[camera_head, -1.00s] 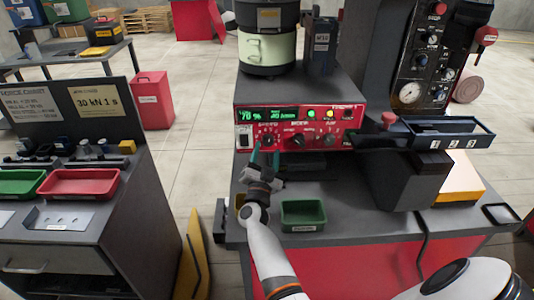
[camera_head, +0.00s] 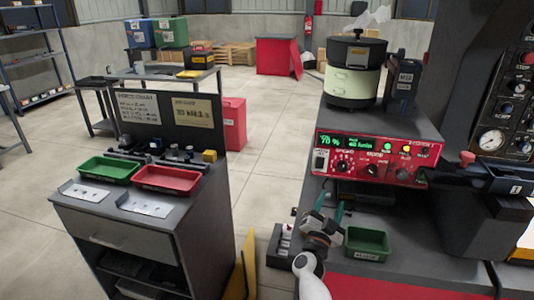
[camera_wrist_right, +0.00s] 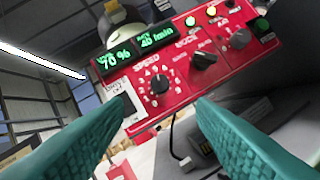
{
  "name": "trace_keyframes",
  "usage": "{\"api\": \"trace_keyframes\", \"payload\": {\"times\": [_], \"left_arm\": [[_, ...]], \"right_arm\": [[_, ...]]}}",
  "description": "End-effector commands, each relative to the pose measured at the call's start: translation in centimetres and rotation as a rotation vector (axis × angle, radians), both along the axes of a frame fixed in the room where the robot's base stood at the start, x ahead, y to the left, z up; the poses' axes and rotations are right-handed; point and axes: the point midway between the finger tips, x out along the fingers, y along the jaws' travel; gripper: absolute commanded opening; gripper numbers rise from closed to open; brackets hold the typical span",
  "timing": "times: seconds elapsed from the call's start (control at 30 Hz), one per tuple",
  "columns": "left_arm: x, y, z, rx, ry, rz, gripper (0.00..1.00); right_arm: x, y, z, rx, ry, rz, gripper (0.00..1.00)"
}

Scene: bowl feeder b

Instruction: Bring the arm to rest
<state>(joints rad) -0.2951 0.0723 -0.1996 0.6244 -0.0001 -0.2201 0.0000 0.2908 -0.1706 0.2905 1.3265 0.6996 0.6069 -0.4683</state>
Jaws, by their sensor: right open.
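My right gripper (camera_head: 331,204) is open and empty, with teal fingers pointing up toward the red control panel (camera_head: 374,158) of the feeder. In the head view it sits a little below and in front of the panel's left part, apart from it. In the right wrist view the two teal fingers (camera_wrist_right: 160,105) stand wide apart, with the panel's speed knob (camera_wrist_right: 158,81) and white switch (camera_wrist_right: 128,101) beyond and between them. The display (camera_wrist_right: 119,58) reads 70 %. My left gripper is not in view.
A green tray (camera_head: 367,243) lies on the bench just right of my right gripper. A dark holder (camera_head: 280,246) stands to its left. A cart with a green bin (camera_head: 108,168) and a red bin (camera_head: 166,179) stands further left.

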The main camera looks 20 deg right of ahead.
Motion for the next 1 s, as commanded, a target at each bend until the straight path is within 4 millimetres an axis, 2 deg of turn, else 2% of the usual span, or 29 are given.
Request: {"api": "trace_keyframes", "payload": {"times": [0.13,0.23,0.37,0.47,0.57,0.7,0.8,1.0], "left_arm": [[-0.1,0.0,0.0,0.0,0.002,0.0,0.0],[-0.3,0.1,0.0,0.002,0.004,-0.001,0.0],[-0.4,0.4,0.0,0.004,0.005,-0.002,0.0],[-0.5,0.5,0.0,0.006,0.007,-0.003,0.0],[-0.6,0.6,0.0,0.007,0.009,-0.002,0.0],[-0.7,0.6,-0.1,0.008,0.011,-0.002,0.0],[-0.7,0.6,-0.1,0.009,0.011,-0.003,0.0],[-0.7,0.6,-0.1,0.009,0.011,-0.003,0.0]], "right_arm": [[-0.1,0.4,0.0,-0.018,0.019,0.04,0.51],[-0.2,1.9,-0.3,-0.06,0.08,0.155,0.51],[-1.3,5.7,-1.8,-0.137,0.249,0.393,0.51],[-3.6,9.2,-4.0,-0.187,0.431,0.575,0.51],[-7.1,12.3,-6.6,-0.217,0.638,0.725,0.51],[-13.9,15.2,-10.1,-0.231,0.953,0.873,0.51],[-18.6,16.1,-11.6,-0.222,1.14,0.924,0.51],[-25.5,16.5,-12.7,-0.192,1.397,0.955,0.51]]}}
